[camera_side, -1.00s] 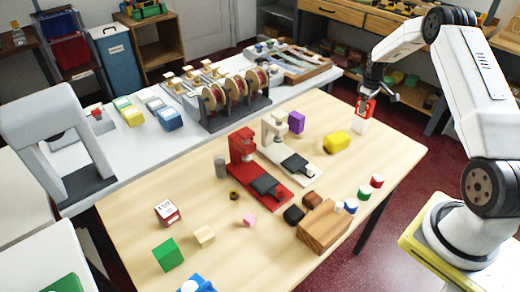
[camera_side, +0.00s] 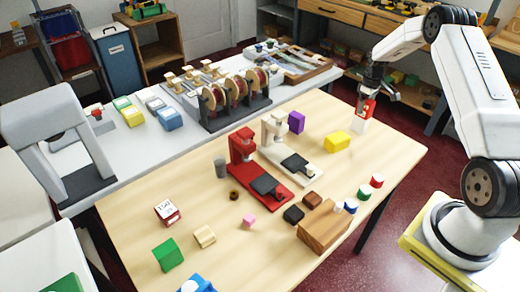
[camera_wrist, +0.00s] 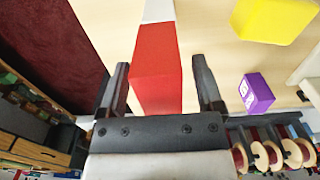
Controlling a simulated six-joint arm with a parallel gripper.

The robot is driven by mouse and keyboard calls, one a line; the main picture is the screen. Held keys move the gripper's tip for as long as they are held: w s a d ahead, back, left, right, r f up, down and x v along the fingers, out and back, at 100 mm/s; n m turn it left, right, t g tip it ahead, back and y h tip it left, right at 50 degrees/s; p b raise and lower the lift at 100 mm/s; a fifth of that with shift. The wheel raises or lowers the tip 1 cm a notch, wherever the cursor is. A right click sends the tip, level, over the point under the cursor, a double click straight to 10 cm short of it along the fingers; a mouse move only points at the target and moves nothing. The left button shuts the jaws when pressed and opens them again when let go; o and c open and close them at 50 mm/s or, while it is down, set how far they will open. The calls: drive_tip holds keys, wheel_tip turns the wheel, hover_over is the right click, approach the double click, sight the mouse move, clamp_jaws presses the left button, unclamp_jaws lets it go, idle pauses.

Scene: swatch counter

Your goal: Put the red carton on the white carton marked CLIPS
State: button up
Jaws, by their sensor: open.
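The red carton (camera_side: 367,107) stands on top of the white carton (camera_side: 360,127) near the table's far right corner in the side view. My gripper (camera_side: 369,93) is at the red carton's upper part. In the wrist view the red carton (camera_wrist: 157,65) lies between the two open fingers of my gripper (camera_wrist: 160,63), with a gap visible on each side. A strip of the white carton (camera_wrist: 159,10) shows past the red carton's far end. I cannot read any marking on the white carton.
A yellow block (camera_side: 337,141) and a purple block (camera_side: 296,122) stand to the left of the cartons. Red (camera_side: 245,150) and cream (camera_side: 276,132) machines stand mid-table. A wooden block (camera_side: 324,226) and several small tubs are nearer.

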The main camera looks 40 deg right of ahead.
wheel_tip(320, 180, up, 12)
drive_tip(key=shift+f, duration=0.1)
idle(0.5)
idle(0.5)
drive_tip(key=a+r+t, duration=0.1)
drive_tip(key=a+r, duration=0.1)
drive_tip(key=a, duration=2)
drive_tip(key=s+a+f+t, duration=0.1)
drive_tip(key=s+a+f, duration=0.1)
drive_tip(key=s+a, duration=1.2)
drive_tip(key=shift+s+a+f+t, duration=0.2)
drive_tip(key=shift+a+t, duration=0.1)
drive_tip(key=shift+a, duration=0.7)
